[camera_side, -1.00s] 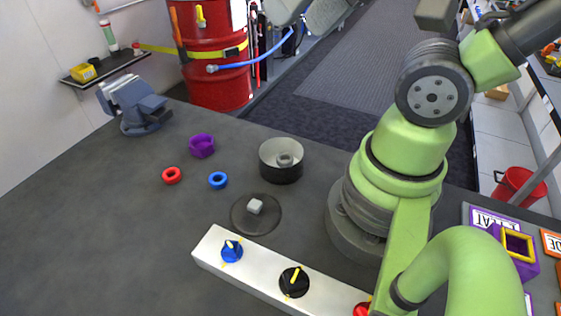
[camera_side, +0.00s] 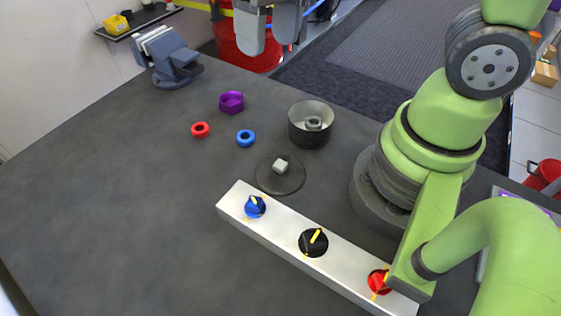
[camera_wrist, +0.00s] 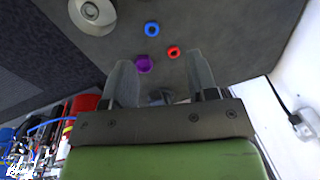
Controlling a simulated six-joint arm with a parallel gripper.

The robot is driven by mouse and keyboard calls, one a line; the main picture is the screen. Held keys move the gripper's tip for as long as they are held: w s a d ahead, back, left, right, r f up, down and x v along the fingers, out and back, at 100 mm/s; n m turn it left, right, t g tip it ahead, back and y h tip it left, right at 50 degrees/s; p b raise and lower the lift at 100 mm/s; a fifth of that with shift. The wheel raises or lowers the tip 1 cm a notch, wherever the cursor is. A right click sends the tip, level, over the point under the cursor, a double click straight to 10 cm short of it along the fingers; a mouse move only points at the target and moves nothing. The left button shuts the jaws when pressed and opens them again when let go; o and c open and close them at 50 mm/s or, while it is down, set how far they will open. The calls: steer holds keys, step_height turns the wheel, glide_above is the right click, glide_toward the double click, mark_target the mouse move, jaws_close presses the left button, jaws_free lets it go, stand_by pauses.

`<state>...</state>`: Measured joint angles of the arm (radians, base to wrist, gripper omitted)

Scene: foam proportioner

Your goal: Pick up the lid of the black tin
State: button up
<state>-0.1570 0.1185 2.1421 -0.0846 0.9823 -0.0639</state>
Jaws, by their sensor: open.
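The black tin (camera_side: 310,122) stands open on the grey bench in the side view, with a ring-shaped part inside it. It also shows at the top left of the wrist view (camera_wrist: 92,14). Its lid (camera_side: 280,182), a flat dark disc with a pale knob on top, lies on the bench in front of the tin. The lid does not show in the wrist view. My gripper (camera_side: 268,38) is at the top of the side view, well away from the lid. In the wrist view my gripper (camera_wrist: 160,65) is open, with nothing between its fingers.
A purple ring (camera_side: 232,102), a red ring (camera_side: 200,130) and a blue ring (camera_side: 246,139) lie left of the tin. A white panel with coloured knobs (camera_side: 282,232) runs in front of the lid. A vise (camera_side: 172,62) stands at the back left. The left bench is clear.

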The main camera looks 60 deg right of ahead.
step_height(320, 180, down, 10)
steer(key=w+a+n+g+h, duration=0.1)
steer(key=a+n+g, duration=0.1)
steer(key=g, duration=0.3)
glide_above(280, 163)
steer(key=w, duration=0.2)
steer(key=shift+h, duration=0.3)
steer(key=f, duration=0.4)
steer(key=a+f, duration=0.1)
steer(key=f, duration=0.1)
steer(key=shift+f, duration=0.25)
steer(key=x, duration=0.3)
steer(key=d+x, duration=0.1)
steer(key=x, duration=0.1)
steer(key=shift+w+f, duration=0.1)
steer(key=shift+f, duration=0.25)
jaws_close()
